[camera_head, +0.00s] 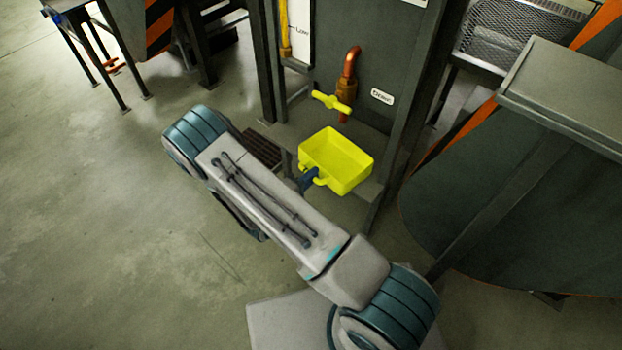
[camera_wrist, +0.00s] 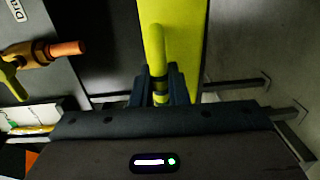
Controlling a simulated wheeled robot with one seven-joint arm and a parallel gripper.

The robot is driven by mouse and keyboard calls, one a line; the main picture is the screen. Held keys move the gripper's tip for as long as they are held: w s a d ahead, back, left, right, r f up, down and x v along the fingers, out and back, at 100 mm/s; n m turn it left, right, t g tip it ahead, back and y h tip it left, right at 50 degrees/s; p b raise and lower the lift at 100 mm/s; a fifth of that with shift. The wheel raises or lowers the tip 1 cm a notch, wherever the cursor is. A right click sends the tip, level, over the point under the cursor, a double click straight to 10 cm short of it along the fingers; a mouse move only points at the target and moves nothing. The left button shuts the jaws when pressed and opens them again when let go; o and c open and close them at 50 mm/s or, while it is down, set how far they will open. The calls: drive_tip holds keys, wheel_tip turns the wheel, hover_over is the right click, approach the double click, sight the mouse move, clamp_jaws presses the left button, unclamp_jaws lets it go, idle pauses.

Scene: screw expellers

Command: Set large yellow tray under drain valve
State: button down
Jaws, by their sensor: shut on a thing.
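The large yellow tray (camera_head: 345,183) is upright and shows in the head view below and close to the drain valve. The drain valve (camera_head: 347,90) has a copper spout and a yellow handle (camera_head: 332,102) and sits on a dark tank front. My gripper (camera_head: 310,180) is shut on the tray's near-side handle. In the wrist view my gripper's fingers (camera_wrist: 161,90) close around the yellow handle, with the tray wall (camera_wrist: 185,50) behind it. The valve's copper pipe (camera_wrist: 65,48) is at the left there. Whether the tray touches the ledge is unclear.
A ledge (camera_head: 367,197) runs in front of the tank by the tray. A dark post (camera_head: 425,75) stands right of the valve. A large dark rounded machine (camera_head: 510,190) fills the right side. Open concrete floor (camera_head: 90,200) lies at the left.

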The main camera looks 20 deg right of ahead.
drive_tip(key=c, duration=1.4)
unclamp_jaws()
